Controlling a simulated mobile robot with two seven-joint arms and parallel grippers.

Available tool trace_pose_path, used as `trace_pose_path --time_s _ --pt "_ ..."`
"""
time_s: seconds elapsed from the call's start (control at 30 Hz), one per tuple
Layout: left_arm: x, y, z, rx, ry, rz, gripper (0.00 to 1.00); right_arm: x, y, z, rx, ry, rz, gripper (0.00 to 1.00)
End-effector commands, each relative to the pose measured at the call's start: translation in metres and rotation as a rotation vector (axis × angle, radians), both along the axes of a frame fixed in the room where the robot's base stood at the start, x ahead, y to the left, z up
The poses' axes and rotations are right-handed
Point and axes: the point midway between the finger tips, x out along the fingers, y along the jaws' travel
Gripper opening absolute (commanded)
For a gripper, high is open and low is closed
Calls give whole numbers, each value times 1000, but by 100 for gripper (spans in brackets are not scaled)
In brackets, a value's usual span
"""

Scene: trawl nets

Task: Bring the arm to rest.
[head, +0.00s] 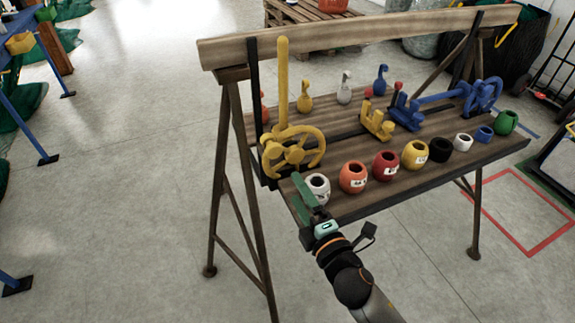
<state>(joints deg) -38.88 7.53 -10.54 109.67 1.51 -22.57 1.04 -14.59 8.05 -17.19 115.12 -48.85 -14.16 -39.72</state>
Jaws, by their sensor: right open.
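My right arm comes up from the bottom of the head view. Its gripper (297,189), with green fingers, is open at the near left corner of the wooden bench (345,208). The fingers are just left of a white pot (319,188), and one finger partly overlaps it in the picture. I cannot tell whether they touch. Nothing shows between the fingers. My left gripper is not in view.
A row of coloured pots runs along the bench's front edge, including an orange one (353,177) and a red one (386,165). A yellow handwheel (292,152) stands just behind my gripper. Blue fittings (481,96) are at the far right.

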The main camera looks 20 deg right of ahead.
Motion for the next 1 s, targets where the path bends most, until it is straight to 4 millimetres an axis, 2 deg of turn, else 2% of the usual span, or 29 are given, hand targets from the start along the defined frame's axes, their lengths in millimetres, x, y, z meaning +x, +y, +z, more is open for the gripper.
trace_pose_path --time_s 0.17,0.27,0.33,0.47,0.5,0.6,0.7,0.83,1.0 --pt "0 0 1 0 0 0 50 -1 -1 -3 17 14 -1 82" --pt "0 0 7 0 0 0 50 -11 -5 -21 134 96 -15 82" --pt "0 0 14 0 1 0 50 -26 -10 -46 296 208 -41 82" --pt "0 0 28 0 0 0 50 -73 -19 -102 690 461 -152 82" --pt "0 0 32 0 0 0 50 -90 -21 -119 811 535 -199 82" --pt "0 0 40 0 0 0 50 -130 -23 -151 1078 686 -324 82" --pt "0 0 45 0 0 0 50 -162 -24 -172 1274 785 -436 82" --pt "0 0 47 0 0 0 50 -184 -23 -184 1408 844 -518 82" --pt "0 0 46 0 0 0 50 -187 -23 -187 1432 852 -531 82"
